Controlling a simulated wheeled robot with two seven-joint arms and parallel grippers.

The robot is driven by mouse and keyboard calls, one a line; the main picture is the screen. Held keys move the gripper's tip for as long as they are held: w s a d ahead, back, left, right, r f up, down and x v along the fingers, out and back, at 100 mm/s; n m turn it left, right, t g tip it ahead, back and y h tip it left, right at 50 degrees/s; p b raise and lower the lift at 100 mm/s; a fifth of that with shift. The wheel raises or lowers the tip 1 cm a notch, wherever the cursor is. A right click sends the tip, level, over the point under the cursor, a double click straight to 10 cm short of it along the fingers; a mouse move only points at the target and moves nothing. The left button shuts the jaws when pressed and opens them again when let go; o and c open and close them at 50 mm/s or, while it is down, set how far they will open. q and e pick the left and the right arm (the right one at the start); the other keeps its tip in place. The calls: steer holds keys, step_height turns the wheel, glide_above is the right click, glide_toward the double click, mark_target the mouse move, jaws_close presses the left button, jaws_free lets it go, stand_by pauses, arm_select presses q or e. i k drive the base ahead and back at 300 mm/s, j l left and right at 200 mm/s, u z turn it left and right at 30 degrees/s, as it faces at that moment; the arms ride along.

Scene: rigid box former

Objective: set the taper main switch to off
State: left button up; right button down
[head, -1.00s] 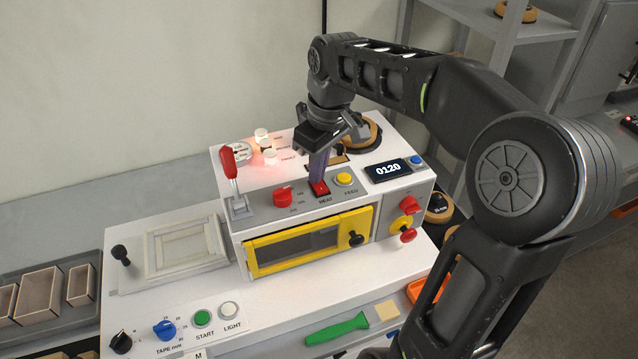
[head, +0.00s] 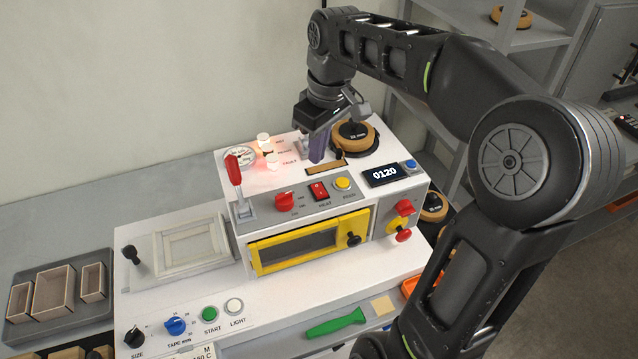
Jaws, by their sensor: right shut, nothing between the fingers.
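The taper is a white box machine (head: 222,192) on a white bench. A red rotary knob on a yellow plate (head: 404,208), which looks like the main switch, sits on its right end; its setting is too small to read. My left gripper is not in view.
A red-handled lever (head: 234,172) stands at the panel's left. Lit lamps (head: 271,158) and a tape roll (head: 356,138) are on top near my gripper. The display (head: 384,174) reads 0120. A green-handled tool (head: 335,324) lies in front.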

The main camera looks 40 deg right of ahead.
mark_target(404, 207)
steer(key=k, duration=1)
